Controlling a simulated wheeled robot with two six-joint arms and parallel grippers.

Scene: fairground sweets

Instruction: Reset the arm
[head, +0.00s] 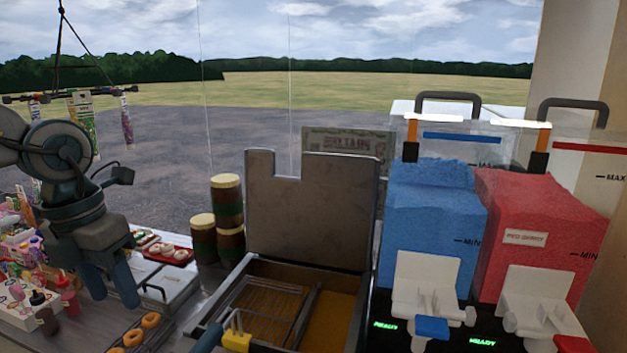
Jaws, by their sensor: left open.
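My left arm comes in from the left, and my left gripper (110,285) points down with its two blue-grey fingers apart. Nothing shows between the fingers. It hangs in front of the left part of the counter, between the crowded sweets on the left and a flat metal lidded box (165,285). My right gripper is not in the head view.
A fryer (249,265) with a raised metal lid (310,205) and a wire basket stands mid-counter. Blue (428,215) and red (535,225) slush machines stand on the right. Doughnuts (133,338) lie at the front. Stacked cans (228,218) stand behind. Packets (127,125) hang at upper left.

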